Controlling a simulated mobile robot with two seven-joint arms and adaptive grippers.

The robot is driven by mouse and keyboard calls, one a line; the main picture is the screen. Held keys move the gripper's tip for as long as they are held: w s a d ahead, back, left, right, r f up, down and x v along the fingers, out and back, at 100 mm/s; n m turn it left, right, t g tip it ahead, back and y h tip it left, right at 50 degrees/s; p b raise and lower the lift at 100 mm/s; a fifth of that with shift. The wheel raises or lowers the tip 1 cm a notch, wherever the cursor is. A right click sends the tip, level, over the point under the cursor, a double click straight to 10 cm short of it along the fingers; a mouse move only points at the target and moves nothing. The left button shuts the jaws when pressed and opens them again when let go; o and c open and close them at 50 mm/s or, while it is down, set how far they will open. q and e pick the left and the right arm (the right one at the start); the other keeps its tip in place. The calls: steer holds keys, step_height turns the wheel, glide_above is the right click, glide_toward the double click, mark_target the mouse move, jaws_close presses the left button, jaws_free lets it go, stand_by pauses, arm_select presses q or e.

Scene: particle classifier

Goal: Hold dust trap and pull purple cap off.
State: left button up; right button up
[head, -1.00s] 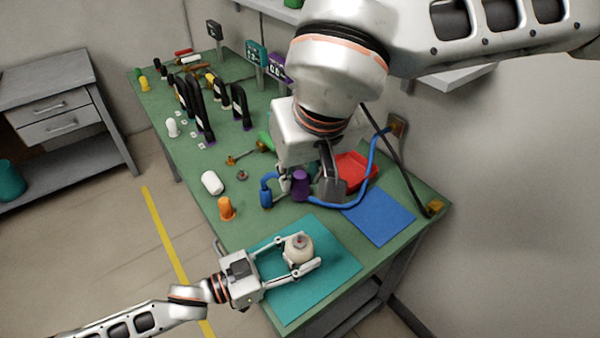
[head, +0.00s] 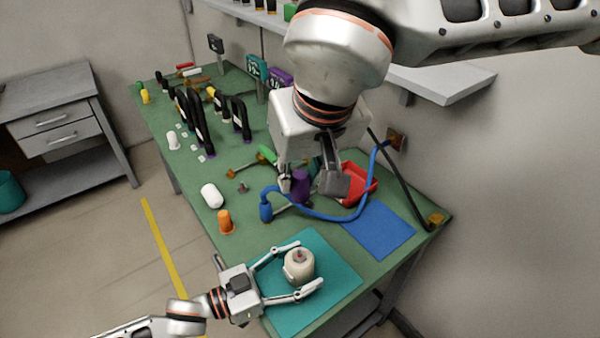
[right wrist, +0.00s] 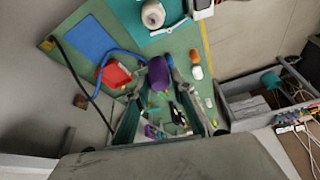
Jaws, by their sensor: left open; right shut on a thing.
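The dust trap, a cream rounded jar (head: 299,268) with a small reddish spot on top, stands upright on the teal mat (head: 335,275). It also shows in the right wrist view (right wrist: 153,14). My left gripper (head: 303,265) is open, its fingers spread on either side of the jar with gaps. The purple cap (head: 301,184) is off the jar. My right gripper (head: 309,183) is shut on it, above the bench behind the mat. The cap also shows between the fingers in the right wrist view (right wrist: 158,75).
A blue hose (head: 328,216) and a red tray (head: 358,188) lie close to my right gripper. A blue mat (head: 378,232) is to the right. An orange cap (head: 225,222) and a white cylinder (head: 211,195) stand left. Black-handled tools (head: 200,125) stand farther back.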

arm_select(q)
steer(key=v, duration=1.2)
steer(key=shift+a, duration=0.1)
arm_select(e)
steer(key=shift+a, duration=0.1)
